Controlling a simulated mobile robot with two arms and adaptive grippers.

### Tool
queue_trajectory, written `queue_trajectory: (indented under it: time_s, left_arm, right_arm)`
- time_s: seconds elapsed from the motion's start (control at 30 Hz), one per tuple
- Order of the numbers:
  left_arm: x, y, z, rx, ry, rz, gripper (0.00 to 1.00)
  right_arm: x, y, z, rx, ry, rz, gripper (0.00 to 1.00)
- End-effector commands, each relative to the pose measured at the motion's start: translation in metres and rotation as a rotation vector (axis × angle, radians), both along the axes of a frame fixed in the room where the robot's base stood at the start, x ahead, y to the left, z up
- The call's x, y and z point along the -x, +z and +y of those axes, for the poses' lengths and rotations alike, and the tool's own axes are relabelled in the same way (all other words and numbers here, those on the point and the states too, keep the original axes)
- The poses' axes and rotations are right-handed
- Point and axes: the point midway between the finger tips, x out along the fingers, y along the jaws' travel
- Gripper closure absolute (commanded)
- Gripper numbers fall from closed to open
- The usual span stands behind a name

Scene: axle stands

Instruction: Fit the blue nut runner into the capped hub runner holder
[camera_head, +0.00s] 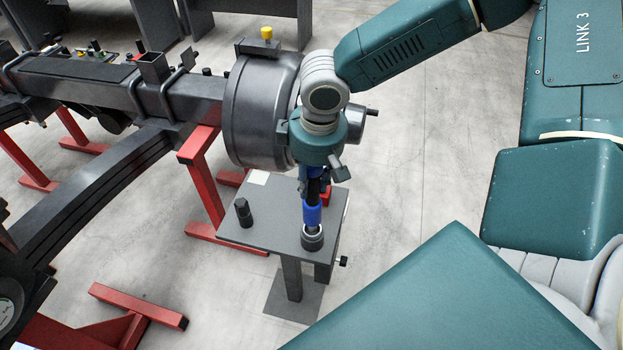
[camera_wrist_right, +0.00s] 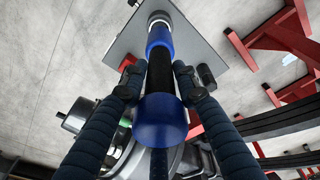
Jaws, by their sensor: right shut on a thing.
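The blue nut runner (camera_head: 312,214) has blue ends and a black middle and stands roughly upright. My right gripper (camera_head: 318,186) is shut on it from above. In the right wrist view, the two fingers of the right gripper (camera_wrist_right: 160,80) flank the black middle of the nut runner (camera_wrist_right: 160,119). The runner's lower end meets a dark round holder (camera_head: 313,240) on a small grey stand; how deep it sits I cannot tell. The holder's pale ring also shows in the right wrist view (camera_wrist_right: 158,17). My left gripper is not in view.
The stand's grey top (camera_head: 270,228) also bears a short black cylinder (camera_head: 243,213). A large grey drum (camera_head: 250,110) with a yellow knob (camera_head: 266,33) is close behind my gripper. Red supports (camera_head: 200,165) and a long axle beam lie left. Floor to the right is clear.

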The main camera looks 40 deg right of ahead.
Motion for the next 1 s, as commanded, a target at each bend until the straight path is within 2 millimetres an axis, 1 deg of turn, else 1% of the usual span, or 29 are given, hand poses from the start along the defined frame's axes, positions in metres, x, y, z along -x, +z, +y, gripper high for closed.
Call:
queue_trajectory:
  time_s: [1.0]
  left_arm:
    - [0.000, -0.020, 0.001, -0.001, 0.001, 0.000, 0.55]
  right_arm:
    - [-0.001, -0.023, 0.000, -0.001, 0.000, -0.003, 1.00]
